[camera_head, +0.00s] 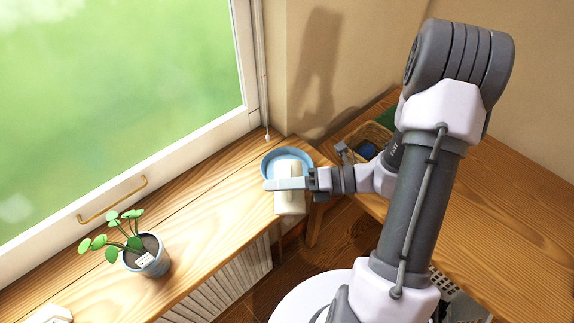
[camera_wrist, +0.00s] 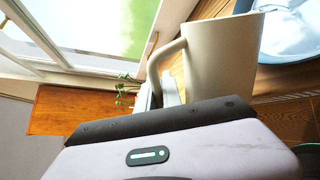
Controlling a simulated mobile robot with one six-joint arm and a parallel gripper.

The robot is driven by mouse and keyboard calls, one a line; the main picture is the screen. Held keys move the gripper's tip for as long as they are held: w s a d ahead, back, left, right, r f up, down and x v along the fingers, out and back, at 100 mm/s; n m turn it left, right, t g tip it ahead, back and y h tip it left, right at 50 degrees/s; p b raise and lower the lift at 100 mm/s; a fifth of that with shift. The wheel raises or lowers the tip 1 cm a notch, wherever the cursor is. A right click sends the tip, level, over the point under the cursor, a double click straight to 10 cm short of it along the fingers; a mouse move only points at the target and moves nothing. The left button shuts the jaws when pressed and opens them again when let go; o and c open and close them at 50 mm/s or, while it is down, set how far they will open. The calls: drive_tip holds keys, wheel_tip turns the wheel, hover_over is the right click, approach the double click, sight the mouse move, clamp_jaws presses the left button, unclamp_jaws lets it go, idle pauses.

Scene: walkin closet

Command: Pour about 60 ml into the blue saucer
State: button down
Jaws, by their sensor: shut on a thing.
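The blue saucer (camera_head: 269,160) sits on the wooden sill near the corner. Its blue rim also shows at the right of the wrist view (camera_wrist: 291,76), with a white area inside that may be liquid or glare. A cream jug (camera_head: 290,204) is held at the saucer's near side and overlaps it in the head view. In the wrist view the jug (camera_wrist: 222,58) looks tilted, its mouth end towards the saucer and its handle on the left. My gripper (camera_head: 292,184) is shut on the jug. No falling stream can be made out.
A potted plant (camera_head: 147,258) stands on the sill to the left, and a white object (camera_head: 52,314) lies at the lower left. A wicker basket (camera_head: 366,137) with a blue item is behind my arm. The window (camera_head: 110,90) borders the sill; bare sill lies between plant and saucer.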

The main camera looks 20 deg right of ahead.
sight(278, 206)
drive_tip(key=s+n+b, duration=0.1)
drive_tip(key=s+f+n+t+b, duration=0.1)
drive_tip(key=n+b, duration=0.1)
drive_tip(key=a+n+b, duration=0.1)
drive_tip(key=n+b, duration=0.1)
drive_tip(key=shift+s+f, duration=0.25)
drive_tip(key=shift+s, duration=0.15)
drive_tip(key=shift+s+a+r+t, duration=0.1)
drive_tip(key=shift+a+t, duration=0.05)
drive_tip(key=shift+t, duration=0.15)
drive_tip(key=shift+s+f+n+b, duration=0.25)
drive_tip(key=shift+n+b, duration=0.25)
drive_tip(key=shift+b, duration=0.2)
drive_tip(key=shift+s+a, duration=0.15)
drive_tip(key=shift+s, duration=0.05)
drive_tip(key=shift+s+r+n, duration=0.1)
drive_tip(key=shift+r+n, duration=0.05)
drive_tip(key=shift+n, duration=0.15)
